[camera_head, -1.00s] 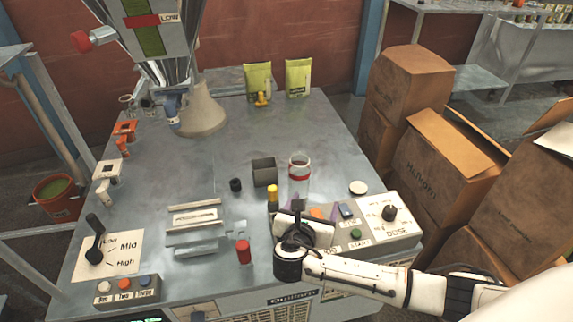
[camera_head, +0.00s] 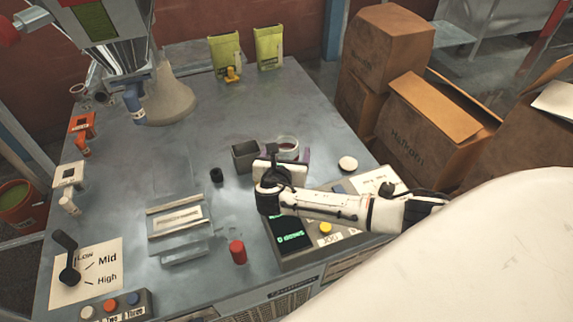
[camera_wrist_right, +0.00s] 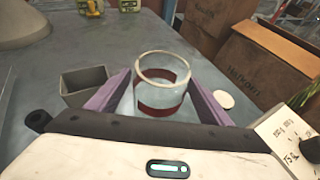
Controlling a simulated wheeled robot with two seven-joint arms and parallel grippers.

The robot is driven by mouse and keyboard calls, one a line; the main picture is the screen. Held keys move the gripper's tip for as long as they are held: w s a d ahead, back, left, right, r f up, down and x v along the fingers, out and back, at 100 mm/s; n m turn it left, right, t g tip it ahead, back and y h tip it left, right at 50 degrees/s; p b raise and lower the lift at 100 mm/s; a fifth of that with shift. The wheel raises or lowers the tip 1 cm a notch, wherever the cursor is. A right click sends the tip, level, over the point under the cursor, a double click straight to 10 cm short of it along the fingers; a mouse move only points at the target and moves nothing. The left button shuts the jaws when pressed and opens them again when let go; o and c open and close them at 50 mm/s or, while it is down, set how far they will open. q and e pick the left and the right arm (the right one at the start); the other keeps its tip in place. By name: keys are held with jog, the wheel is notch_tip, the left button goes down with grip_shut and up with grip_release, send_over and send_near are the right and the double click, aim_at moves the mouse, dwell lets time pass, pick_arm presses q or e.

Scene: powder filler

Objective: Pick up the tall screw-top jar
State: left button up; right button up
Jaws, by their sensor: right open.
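The tall clear jar (camera_head: 287,144) with a red band stands upright and open-topped on the metal table. It also shows in the right wrist view (camera_wrist_right: 163,71). My right gripper (camera_wrist_right: 160,97) is open, with one purple finger on each side of the jar. Whether the fingers touch the glass cannot be told. In the head view my right wrist hides the jar's lower part. A white round disc (camera_head: 347,163), perhaps a lid, lies on the table to the jar's right. My left gripper is not in view.
A grey open box (camera_head: 244,157) stands close left of the jar. A control panel (camera_head: 291,257) lies in front, below my right arm. A red cylinder (camera_head: 237,252) and a small black cylinder (camera_head: 216,175) stand nearer left. The table behind the jar is clear.

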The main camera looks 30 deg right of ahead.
jog(key=shift+x, duration=1.35)
jog(key=c, duration=1.2)
